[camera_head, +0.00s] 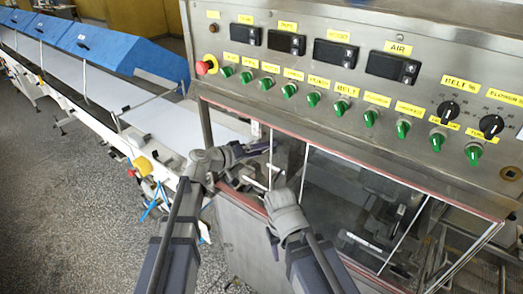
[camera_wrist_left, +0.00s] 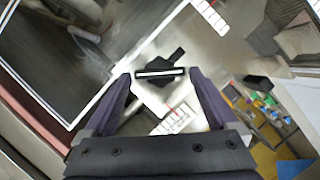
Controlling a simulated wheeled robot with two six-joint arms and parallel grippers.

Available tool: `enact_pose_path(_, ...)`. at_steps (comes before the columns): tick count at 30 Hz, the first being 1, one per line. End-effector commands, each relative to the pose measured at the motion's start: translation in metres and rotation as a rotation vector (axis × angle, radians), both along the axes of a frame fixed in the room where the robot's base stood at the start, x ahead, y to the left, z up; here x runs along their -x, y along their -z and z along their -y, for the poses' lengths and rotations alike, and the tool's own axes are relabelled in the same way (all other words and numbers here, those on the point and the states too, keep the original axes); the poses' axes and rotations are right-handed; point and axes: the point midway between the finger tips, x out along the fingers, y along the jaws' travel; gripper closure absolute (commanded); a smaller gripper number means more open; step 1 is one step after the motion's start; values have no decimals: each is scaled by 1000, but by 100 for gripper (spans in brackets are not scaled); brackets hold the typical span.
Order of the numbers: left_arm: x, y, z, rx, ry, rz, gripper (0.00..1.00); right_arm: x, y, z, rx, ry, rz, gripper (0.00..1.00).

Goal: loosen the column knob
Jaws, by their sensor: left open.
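The column knob (camera_wrist_left: 160,74) is a black clamp-like piece with a pale bar across it, on a pale fitting in the left wrist view. It lies just ahead of and between the fingertips of my left gripper (camera_wrist_left: 163,82), which is open with one finger to each side. I cannot tell whether they touch it. In the head view, my left gripper (camera_head: 258,152) is at the left end of the machine, where the knob is not clearly made out. My right arm ends in front of the clear panel; its fingers are hidden.
The steel control panel (camera_head: 380,20) with green switches stands above the clear guard (camera_head: 345,185). A red stop button (camera_head: 206,66) is at its left corner. A long conveyor (camera_head: 150,105) with blue covers runs off to the left. Grey floor (camera_head: 60,200) is open at lower left.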

Motion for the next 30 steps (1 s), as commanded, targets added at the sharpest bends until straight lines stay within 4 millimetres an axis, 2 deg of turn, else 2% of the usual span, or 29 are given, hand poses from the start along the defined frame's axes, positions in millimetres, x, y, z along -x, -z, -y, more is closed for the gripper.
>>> enact_pose_path(2,0,0,0,0,0,0,7,0,0,0,0,0,0,50)
enact_pose_path(20,0,0,0,0,0,0,75,0,0,0,0,0,0,50)
enact_pose_path(30,-1,3,-1,56,-2,-40,76,0,8,0,0,-1,0,50)
